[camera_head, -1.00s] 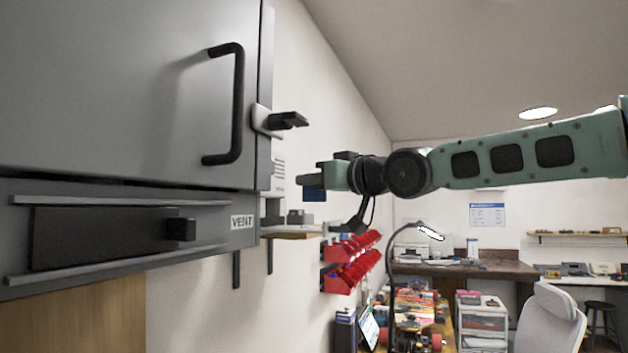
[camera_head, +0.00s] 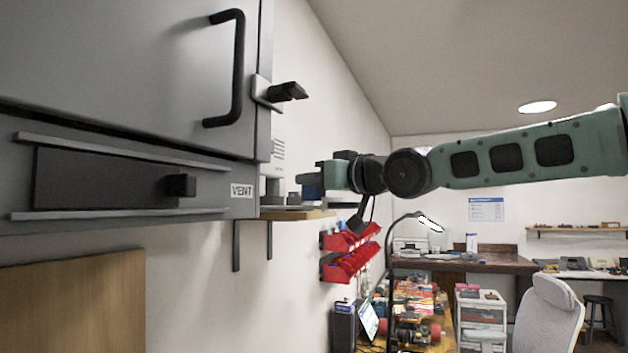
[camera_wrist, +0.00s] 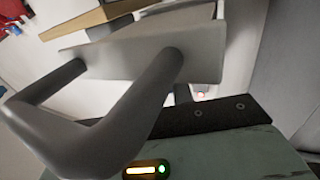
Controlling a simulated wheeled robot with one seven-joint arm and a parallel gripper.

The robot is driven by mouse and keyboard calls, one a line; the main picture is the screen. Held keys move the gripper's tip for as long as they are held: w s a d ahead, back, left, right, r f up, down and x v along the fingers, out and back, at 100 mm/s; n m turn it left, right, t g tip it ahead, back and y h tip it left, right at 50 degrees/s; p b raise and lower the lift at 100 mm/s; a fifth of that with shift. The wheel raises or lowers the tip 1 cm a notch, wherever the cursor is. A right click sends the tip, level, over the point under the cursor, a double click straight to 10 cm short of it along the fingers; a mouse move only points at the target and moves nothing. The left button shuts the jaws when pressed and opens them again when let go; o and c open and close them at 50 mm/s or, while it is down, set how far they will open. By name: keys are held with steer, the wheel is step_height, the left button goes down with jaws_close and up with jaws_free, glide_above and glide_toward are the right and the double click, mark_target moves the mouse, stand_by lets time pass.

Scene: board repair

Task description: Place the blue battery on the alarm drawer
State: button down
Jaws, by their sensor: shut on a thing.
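My gripper (camera_head: 312,180) points left from the end of the arm in the head view. The battery and fingertips are not clear there, and I cannot tell whether the battery touches the drawer.
A large grey cabinet with a black handle (camera_head: 238,70) and a VENT label (camera_head: 242,190) fills the left. The wooden shelf (camera_head: 290,214) lies just below the gripper. Red wall bins (camera_head: 350,262) hang lower down. The space right of the gripper holds my arm.

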steer(key=shift+f, duration=0.25)
steer(key=c, duration=1.1)
jaws_free()
steer(key=shift+r, duration=0.1)
steer(key=shift+b+v, duration=0.35)
steer(key=shift+v, duration=0.55)
steer(key=shift+b+v, duration=2.4)
steer(key=shift+v, duration=5.45)
